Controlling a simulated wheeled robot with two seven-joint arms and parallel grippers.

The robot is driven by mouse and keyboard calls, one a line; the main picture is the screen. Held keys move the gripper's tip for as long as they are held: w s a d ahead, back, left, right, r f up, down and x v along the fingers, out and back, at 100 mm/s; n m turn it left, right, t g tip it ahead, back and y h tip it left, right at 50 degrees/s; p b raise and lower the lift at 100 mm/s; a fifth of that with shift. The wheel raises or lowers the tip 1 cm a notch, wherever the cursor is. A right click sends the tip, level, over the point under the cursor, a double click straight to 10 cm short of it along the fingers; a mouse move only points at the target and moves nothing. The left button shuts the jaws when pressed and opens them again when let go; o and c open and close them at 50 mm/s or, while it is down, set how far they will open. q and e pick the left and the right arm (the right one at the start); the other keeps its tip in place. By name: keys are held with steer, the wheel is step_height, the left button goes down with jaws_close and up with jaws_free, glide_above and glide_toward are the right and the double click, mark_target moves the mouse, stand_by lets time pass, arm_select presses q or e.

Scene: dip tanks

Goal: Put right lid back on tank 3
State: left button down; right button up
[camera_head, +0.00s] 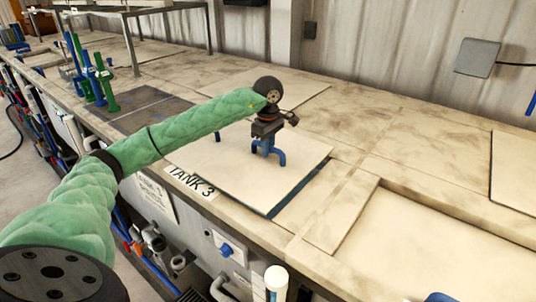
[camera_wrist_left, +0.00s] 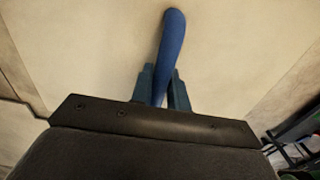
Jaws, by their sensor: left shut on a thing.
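My left gripper (camera_head: 267,138) is shut on the blue handle (camera_head: 279,157) of a pale square lid (camera_head: 240,182) at the tank labelled TANK 3 (camera_head: 190,181). In the left wrist view the two fingers (camera_wrist_left: 161,88) close around the blue handle (camera_wrist_left: 173,45), with the pale lid (camera_wrist_left: 90,45) behind it. The lid lies about level. A dark strip (camera_head: 298,192) shows along its right edge; I cannot tell whether the lid is fully seated. The gripper hides part of the handle. My right gripper is not in view.
Green and blue upright handles (camera_head: 95,72) stand on the bench at the back left, near a dark panel (camera_head: 148,109). A metal frame (camera_head: 130,15) stands behind. Pipes and a valve (camera_head: 226,249) line the bench front.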

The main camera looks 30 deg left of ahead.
arm_select(q)
steer(key=shift+f, duration=1.2)
steer(key=c, duration=1.3)
jaws_free()
steer(key=shift+c, duration=0.2)
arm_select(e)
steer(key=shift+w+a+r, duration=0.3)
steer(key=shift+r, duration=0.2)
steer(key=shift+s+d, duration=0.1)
